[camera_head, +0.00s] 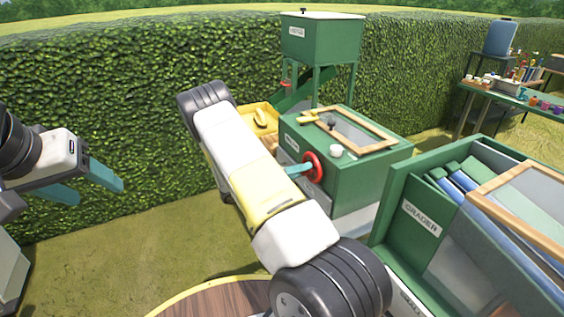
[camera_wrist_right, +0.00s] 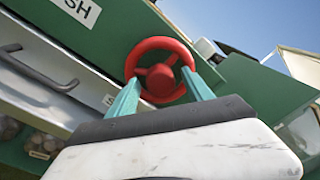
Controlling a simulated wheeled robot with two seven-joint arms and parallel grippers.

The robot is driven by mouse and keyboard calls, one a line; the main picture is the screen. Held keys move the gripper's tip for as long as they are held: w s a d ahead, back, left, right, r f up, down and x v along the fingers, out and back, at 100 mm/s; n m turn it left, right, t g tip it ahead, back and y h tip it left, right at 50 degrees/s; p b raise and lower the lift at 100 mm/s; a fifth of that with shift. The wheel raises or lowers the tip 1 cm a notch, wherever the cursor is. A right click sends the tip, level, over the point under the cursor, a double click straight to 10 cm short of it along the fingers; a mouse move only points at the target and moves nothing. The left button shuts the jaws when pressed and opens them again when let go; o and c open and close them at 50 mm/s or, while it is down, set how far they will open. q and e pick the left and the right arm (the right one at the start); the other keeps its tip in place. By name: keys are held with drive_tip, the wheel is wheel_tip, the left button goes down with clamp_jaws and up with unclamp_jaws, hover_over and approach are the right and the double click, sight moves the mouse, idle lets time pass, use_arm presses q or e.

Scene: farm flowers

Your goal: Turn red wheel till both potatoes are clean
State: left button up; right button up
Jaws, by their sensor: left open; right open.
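The red wheel (camera_head: 313,167) is on the side of the green washer box (camera_head: 350,182). In the right wrist view the red wheel (camera_wrist_right: 160,77) faces me. My right gripper (camera_head: 300,168) is at the wheel with its teal fingers apart. In the right wrist view the right gripper's (camera_wrist_right: 162,88) two fingers lie on either side of the wheel's lower part; I cannot tell whether they touch it. My left gripper (camera_head: 98,190) is open and empty at the far left, over the grass. Roundish brown lumps (camera_wrist_right: 42,145), perhaps potatoes, show at lower left in the right wrist view.
A green hopper (camera_head: 320,40) stands behind the washer. A green grader (camera_head: 405,190) stands at right. A yellow bin (camera_head: 258,118) is left of the washer. A round wooden table (camera_head: 215,298) is in front. A hedge (camera_head: 120,110) runs behind.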

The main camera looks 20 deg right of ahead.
clamp_jaws()
idle(0.3)
